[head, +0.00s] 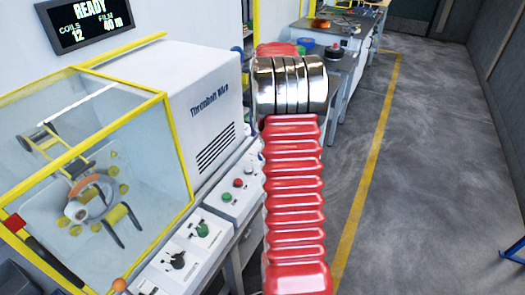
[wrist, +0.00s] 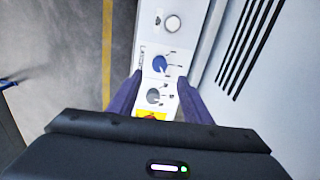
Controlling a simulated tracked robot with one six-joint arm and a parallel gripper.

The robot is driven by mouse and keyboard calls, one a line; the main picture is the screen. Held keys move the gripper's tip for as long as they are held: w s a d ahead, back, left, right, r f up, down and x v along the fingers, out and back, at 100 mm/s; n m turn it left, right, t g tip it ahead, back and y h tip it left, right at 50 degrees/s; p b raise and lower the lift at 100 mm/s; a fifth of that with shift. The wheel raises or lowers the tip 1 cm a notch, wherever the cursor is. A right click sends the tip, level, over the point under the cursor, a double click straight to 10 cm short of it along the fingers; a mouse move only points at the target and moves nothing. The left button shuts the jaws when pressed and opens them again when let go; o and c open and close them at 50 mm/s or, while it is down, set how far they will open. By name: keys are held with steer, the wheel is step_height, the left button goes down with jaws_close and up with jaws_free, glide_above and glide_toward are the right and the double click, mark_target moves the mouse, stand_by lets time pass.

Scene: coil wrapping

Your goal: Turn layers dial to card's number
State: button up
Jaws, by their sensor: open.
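My gripper (wrist: 159,77) is open in the wrist view, its two dark fingers either side of a narrow white control panel (wrist: 143,30). Between and just beyond the fingertips are a blue knob (wrist: 159,64) and a grey knob (wrist: 153,96). I cannot tell whether the fingers touch either knob. Labels and tick marks beside them are too small to read, so I cannot tell which is the layers dial. In the head view a black knob (head: 177,259) and a green knob (head: 202,230) sit on the machine's front panel. My gripper is hidden there. I see no readable card.
The wrapping machine (head: 205,95) has a yellow-framed clear guard (head: 150,120) at left. A button box (head: 238,186) with green and red buttons is beside the knobs. A display (head: 88,22) reads READY, coils 12, film 40 m. Open floor (head: 430,160) lies right.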

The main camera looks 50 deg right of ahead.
step_height(320, 180, down, 9)
steer(key=shift+f, duration=0.1)
stand_by(0.3)
steer(key=shift+c, duration=0.3)
